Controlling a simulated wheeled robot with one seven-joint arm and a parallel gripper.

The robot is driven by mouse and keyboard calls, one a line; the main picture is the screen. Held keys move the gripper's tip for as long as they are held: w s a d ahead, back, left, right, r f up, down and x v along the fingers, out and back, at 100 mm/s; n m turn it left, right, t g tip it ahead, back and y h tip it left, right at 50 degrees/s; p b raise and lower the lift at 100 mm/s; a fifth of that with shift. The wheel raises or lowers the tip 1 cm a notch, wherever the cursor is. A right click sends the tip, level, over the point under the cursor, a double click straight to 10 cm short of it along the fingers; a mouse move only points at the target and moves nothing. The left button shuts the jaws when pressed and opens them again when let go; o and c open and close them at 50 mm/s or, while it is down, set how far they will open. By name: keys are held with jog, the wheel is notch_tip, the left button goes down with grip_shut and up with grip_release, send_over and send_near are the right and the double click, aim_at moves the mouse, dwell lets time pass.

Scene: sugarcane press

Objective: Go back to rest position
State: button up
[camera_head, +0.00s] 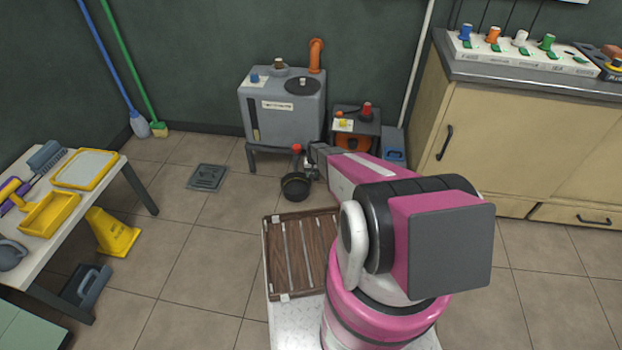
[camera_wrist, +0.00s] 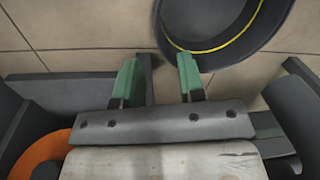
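My gripper (camera_head: 308,165) is at the end of my outstretched pink and white arm, in front of the grey machine (camera_head: 262,120). In the wrist view, its two green fingertips (camera_wrist: 157,75) stand apart with nothing held between them. A dark round pot (camera_head: 296,187) is on the floor just below and beside my gripper in the head view. The pot also shows in the wrist view (camera_wrist: 225,45), past the fingertips, with a yellow line inside its rim. Whether a finger touches the pot is unclear. My arm hides part of the area right of the pot.
A small machine with a red knob (camera_head: 367,108) stands right of the grey one. A slatted wooden tray (camera_head: 303,255) lies before my arm. Cabinets (camera_head: 500,135) are right; a tool table (camera_head: 95,205) and yellow floor sign (camera_head: 113,235) are left.

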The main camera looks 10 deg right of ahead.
jog(key=s+r, duration=1)
jog(key=r, duration=0.4)
jog(key=s+r, duration=1)
jog(key=r, duration=0.4)
jog(key=s+r+h, duration=0.1)
jog(key=s+r, duration=0.8)
jog(key=r, duration=0.5)
jog(key=shift+s+a+r+n, duration=0.25)
jog(key=shift+s+a+n, duration=0.05)
jog(key=shift+s+n, duration=0.1)
